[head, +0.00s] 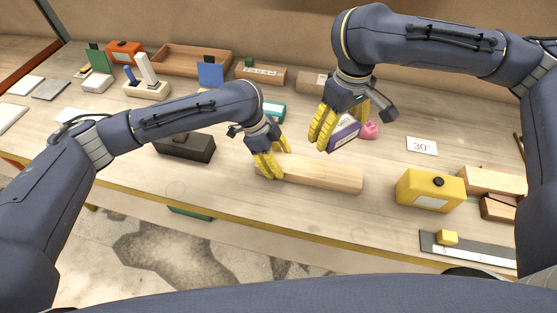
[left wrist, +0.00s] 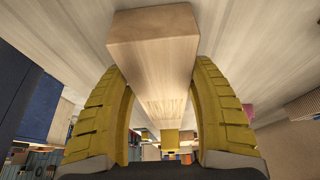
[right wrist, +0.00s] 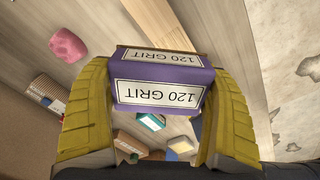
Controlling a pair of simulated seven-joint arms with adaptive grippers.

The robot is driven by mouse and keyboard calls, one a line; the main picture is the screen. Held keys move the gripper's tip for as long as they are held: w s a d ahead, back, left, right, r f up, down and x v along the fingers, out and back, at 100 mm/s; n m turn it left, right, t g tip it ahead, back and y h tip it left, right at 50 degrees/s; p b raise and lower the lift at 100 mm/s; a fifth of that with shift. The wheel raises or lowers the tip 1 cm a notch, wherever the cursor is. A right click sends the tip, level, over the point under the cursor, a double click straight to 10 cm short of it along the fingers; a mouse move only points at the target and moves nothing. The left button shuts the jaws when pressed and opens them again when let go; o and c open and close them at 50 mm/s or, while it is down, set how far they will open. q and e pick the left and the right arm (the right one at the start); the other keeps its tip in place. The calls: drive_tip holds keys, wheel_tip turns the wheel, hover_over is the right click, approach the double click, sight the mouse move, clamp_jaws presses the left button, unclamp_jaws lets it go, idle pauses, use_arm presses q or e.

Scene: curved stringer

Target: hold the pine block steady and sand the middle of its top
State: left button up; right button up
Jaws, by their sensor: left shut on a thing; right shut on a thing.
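The pine block (head: 325,173) lies lengthwise on the bench near its front edge. My left gripper (head: 268,168) is shut on its left end; in the left wrist view the block (left wrist: 155,45) runs between the two yellow fingers (left wrist: 165,115). My right gripper (head: 338,128) is shut on a purple sanding block (head: 346,133), behind the pine block and apart from it. In the right wrist view the sanding block (right wrist: 160,78) sits between the fingers (right wrist: 155,105) and carries "120 GRIT" labels. The top of the pine block is largely bare in the head view.
A pink lump (head: 370,130) sits right of the sanding block. A yellow box (head: 430,190) stands right of the pine block, near wooden blocks (head: 495,181). A dark box (head: 186,148) stands left of my left gripper. A "30°" card (head: 422,146) lies behind the yellow box.

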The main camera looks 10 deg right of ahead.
idle(0.3)
drive_tip(key=shift+s+a, duration=0.3)
drive_tip(key=shift+a, duration=0.2)
drive_tip(key=shift+s+a, duration=0.25)
drive_tip(key=shift+a, duration=0.25)
approach(312, 168)
drive_tip(key=shift+s+d+f, duration=0.15)
drive_tip(key=shift+d+f, duration=0.25)
drive_tip(key=shift+f, duration=0.65)
drive_tip(key=shift+s+d+f, duration=0.15)
drive_tip(key=shift+d+f, duration=0.25)
drive_tip(key=shift+f, duration=0.6)
drive_tip(key=shift+s+d+f, duration=0.15)
drive_tip(key=shift+d+f, duration=0.25)
drive_tip(key=shift+f, duration=0.65)
drive_tip(key=shift+f, duration=0.75)
drive_tip(key=shift+a, duration=0.1)
drive_tip(key=shift+w+a+r, duration=0.1)
drive_tip(key=shift+w+a, duration=0.2)
drive_tip(key=shift+a, duration=0.35)
drive_tip(key=shift+w+a+r, duration=0.1)
drive_tip(key=shift+w+a, duration=0.15)
drive_tip(key=shift+a, duration=0.4)
drive_tip(key=shift+s+d+f, duration=0.1)
drive_tip(key=shift+d, duration=0.1)
